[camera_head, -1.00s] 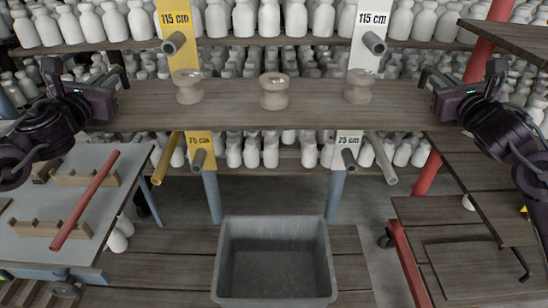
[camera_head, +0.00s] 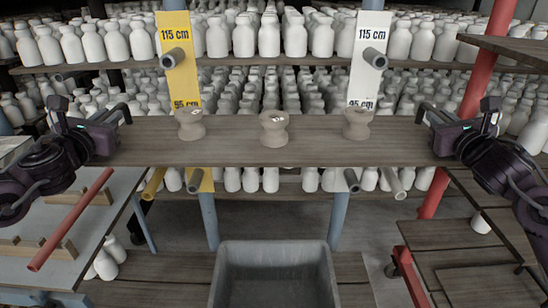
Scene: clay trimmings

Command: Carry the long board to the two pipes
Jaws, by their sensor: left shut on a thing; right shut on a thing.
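The long board (camera_head: 232,150) is a level grey-brown plank held up between my two grippers. My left gripper (camera_head: 122,113) is shut on its left end, and my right gripper (camera_head: 428,113) is shut on its right end. Three clay pieces, left (camera_head: 190,124), middle (camera_head: 274,131) and right (camera_head: 356,124), stand upright on the board. The upper pipes, left (camera_head: 175,58) and right (camera_head: 375,58), stick out near the 115 cm marks. A lower left pipe (camera_head: 194,181) and a lower right pipe (camera_head: 351,180) show just below the board's front edge.
A grey bin (camera_head: 275,248) stands on the floor below the board. At left is a table (camera_head: 112,230) with a red bar (camera_head: 72,220). Wooden shelving (camera_head: 450,232) with a red post stands at right. White bottles fill the racks behind.

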